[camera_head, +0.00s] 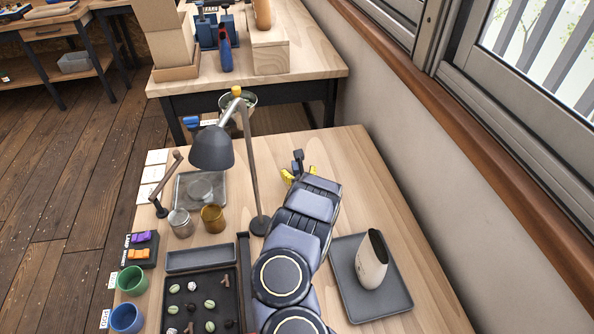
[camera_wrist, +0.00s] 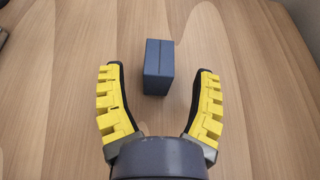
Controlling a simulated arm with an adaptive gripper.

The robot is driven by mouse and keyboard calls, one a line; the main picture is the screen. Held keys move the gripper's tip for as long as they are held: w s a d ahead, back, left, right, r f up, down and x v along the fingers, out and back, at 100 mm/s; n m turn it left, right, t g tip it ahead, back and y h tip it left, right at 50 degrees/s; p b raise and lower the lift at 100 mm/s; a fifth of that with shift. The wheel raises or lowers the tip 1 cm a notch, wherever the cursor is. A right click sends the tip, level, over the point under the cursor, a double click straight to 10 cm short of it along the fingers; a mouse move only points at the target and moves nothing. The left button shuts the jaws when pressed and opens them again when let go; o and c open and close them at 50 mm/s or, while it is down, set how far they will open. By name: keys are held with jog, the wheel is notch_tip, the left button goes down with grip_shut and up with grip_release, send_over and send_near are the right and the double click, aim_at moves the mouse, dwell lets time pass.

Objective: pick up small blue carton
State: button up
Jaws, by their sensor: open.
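The small blue carton (camera_wrist: 158,67) stands on the wooden table in the wrist view, dark blue and box-shaped. My gripper (camera_wrist: 160,75) is open, with its yellow-padded fingers on either side of the view and the carton between and slightly beyond their tips. Neither finger appears to touch it. In the head view my gripper (camera_head: 297,175) is at the far part of the table, mostly hidden by my arm. A small dark shape shows there beside the yellow fingers; I cannot tell if it is the carton or part of my gripper.
A desk lamp (camera_head: 212,148) stands left of my arm. A grey tray (camera_head: 391,304) with a white scoop-like vessel (camera_head: 371,262) is at right. The wall and window run along the right.

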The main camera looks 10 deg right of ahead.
jog(key=shift+x, duration=0.85)
jog(key=shift+w+a+f, duration=0.1)
jog(key=shift+w+f, duration=0.1)
jog(key=shift+w, duration=0.2)
grip_shut()
